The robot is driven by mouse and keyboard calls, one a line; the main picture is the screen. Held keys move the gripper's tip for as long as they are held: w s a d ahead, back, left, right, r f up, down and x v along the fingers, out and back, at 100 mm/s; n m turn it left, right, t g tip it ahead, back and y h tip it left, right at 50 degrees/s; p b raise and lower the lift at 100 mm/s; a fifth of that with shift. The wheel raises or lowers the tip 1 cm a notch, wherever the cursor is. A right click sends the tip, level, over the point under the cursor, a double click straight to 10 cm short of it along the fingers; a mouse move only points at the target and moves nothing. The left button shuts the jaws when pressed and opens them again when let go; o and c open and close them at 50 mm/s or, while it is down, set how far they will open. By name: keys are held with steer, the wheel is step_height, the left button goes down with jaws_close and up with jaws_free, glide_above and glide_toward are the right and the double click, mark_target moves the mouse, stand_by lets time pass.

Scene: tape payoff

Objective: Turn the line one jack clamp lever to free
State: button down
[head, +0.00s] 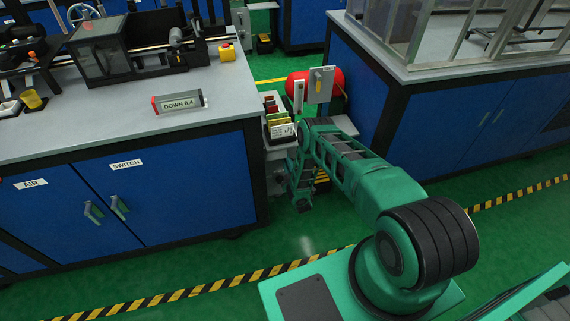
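My green arm reaches from the lower right into the gap between the two blue cabinets. Its far links bend down there, beside a small stand with cards. I cannot make out the fingers of my gripper among these links, nor whether they hold anything. In the gap behind the arm is a red cylinder (298,88). A grey upright plate (321,85) with a small tan handle (318,81) stands in front of it. A pale upright bar (298,98) is just left of the plate. I cannot tell which part is the line one jack clamp lever.
The left bench (215,85) carries a sign reading DOWN 0.4 (179,102), a yellow box with a red button (227,52) and a dark machine (100,50). A card rack (279,122) stands by its right edge. A glazed frame tops the right cabinet (450,125).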

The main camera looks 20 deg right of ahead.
steer(key=shift+r+n, duration=0.25)
steer(key=shift+n, duration=0.9)
steer(key=shift+r+n, duration=0.2)
steer(key=shift+n, duration=0.9)
steer(key=shift+r+n, duration=0.25)
steer(key=shift+n, duration=0.9)
steer(key=shift+a, duration=0.1)
steer(key=c, duration=1.8)
jaws_free()
steer(key=shift+o, duration=0.2)
steer(key=shift+d, duration=0.2)
steer(key=s+a, duration=0.1)
steer(key=s, duration=0.9)
steer(key=shift+s, duration=0.35)
